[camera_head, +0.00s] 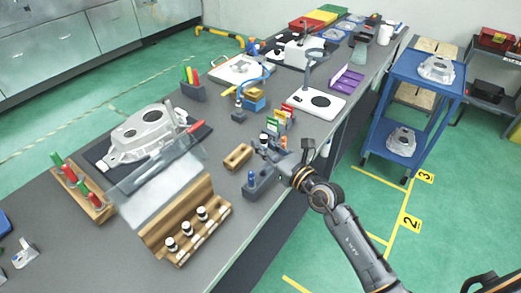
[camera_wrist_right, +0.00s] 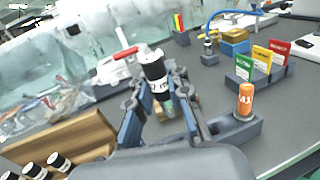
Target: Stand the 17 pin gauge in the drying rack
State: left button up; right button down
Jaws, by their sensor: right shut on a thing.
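My right gripper (camera_head: 268,147) is shut on a black-capped gauge with a white label (camera_wrist_right: 154,70), held upright above the bench between the blue finger pads. Its label is only partly legible. A wooden rack (camera_head: 163,232) with several seats stands at the bench's near side; three similar black-and-white gauges stand in it, and it also shows in the right wrist view (camera_wrist_right: 75,141). No rack is marked as the drying rack, so I cannot tell which one it is. A small wooden block (camera_head: 237,157) lies left of the gripper. My left gripper is not in view.
A clear panel (camera_head: 150,190) leans behind the wooden rack. A casting (camera_head: 145,132) lies on a dark mat.

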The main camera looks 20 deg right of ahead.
aim_at(263, 172)
jog(key=shift+s+a, duration=0.1)
jog(key=shift+a, duration=0.05)
jog(key=shift+r+p, duration=0.1)
jog(key=shift+p, duration=0.2)
notch_tip(263, 172, down, 2)
jog(key=shift+f+b, duration=0.1)
jog(key=shift+b, duration=0.85)
notch_tip(263, 172, down, 2)
jog(key=shift+f+b, duration=0.25)
jog(key=shift+b, duration=0.8)
jog(key=shift+f+b, duration=0.55)
jog(key=shift+f, duration=0.1)
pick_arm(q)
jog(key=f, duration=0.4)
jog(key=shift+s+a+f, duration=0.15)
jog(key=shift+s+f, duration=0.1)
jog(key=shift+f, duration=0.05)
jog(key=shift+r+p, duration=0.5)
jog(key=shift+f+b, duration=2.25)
pick_arm(e)
jog(key=shift+f, duration=2.55)
